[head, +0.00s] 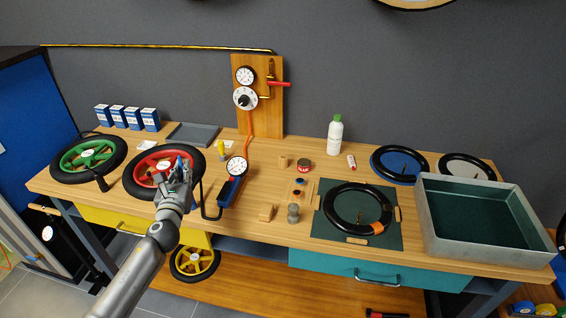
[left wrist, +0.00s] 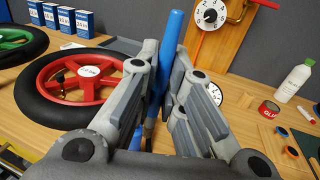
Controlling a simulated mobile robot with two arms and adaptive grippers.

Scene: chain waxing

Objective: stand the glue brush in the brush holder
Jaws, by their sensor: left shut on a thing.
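My left gripper (head: 178,172) is shut on a blue-handled stick, the glue brush (left wrist: 173,45), above the red-rimmed wheel. In the left wrist view the brush stands nearly upright between the grey fingers (left wrist: 162,90), its lower part partly hidden by them. I cannot tell for sure which thing is the brush holder. My right gripper is not in view.
The red wheel (head: 134,182) lies under my left gripper. A blue pump with a gauge (head: 231,190) stands between the gripper and the wooden pieces. A green mat (head: 392,240) with a tyre and a grey metal tray (head: 440,250) are farther right. A white bottle (head: 335,137) stands behind.

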